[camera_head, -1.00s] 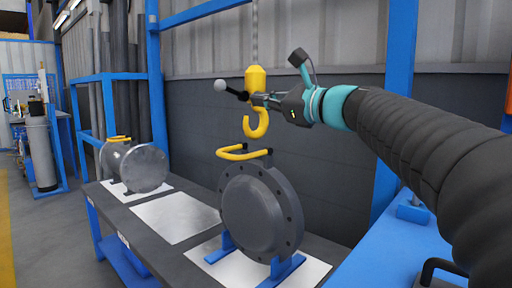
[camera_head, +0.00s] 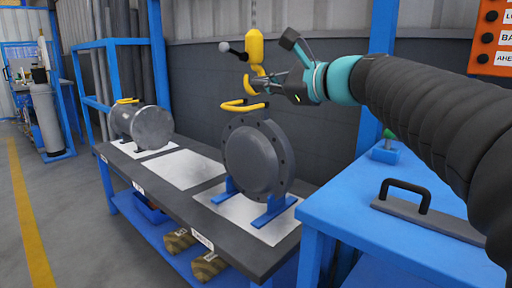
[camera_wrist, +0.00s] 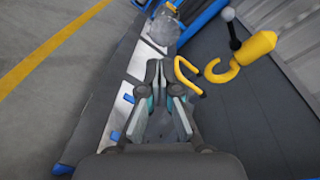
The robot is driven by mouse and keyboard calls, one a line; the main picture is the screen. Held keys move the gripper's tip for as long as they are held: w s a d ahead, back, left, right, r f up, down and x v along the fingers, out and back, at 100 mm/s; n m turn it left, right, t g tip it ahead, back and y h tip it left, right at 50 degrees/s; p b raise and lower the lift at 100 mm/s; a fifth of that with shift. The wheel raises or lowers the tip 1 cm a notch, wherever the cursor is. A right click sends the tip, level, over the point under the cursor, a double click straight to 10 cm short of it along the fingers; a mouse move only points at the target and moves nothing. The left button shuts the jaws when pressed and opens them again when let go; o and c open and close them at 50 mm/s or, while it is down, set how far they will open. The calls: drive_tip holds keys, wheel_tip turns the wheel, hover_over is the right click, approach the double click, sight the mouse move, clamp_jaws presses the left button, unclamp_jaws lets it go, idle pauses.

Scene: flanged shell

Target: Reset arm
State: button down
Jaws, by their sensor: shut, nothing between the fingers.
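My gripper (camera_head: 264,82) is at the end of my arm, at the right in the head view, above and behind the dark flanged shell (camera_head: 258,160). It is shut and empty. It also shows in the wrist view (camera_wrist: 163,66), pointing along the bench. The yellow hook (camera_head: 255,50) hangs from a chain beside my gripper; part of it is hidden behind the fingers. In the wrist view the hook (camera_wrist: 240,58) is apart from the fingers, to their right. The shell stands upright in blue supports, with a yellow handle (camera_head: 243,106) on top.
A grey cylinder (camera_head: 148,126) with a yellow handle lies at the bench's far end. A bare pale plate (camera_head: 186,170) lies between. A blue table (camera_head: 350,205) with a black-handled plate (camera_head: 430,222) stands at right. An orange button panel (camera_head: 492,38) is at upper right. The floor at left is clear.

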drive_tip(key=s+d+f+n+g+h, duration=0.2)
drive_tip(key=s+d+f+n+h, duration=0.2)
drive_tip(key=f, duration=0.8)
drive_tip(key=s+d+f+n+g+h, duration=0.1)
drive_tip(key=s+d+f+n+h, duration=0.3)
drive_tip(key=s+f+n, duration=0.4)
drive_tip(key=s+d+f+n+g+h, duration=0.2)
drive_tip(key=s+d+f+n+h, duration=0.2)
drive_tip(key=s+f, duration=0.9)
wheel_tip(320, 180, down, 3)
drive_tip(key=shift+s+d+f+n+g, duration=0.1)
drive_tip(key=shift+s+d+n+g, duration=0.25)
drive_tip(key=shift+d+n, duration=0.7)
drive_tip(key=shift+d, duration=0.1)
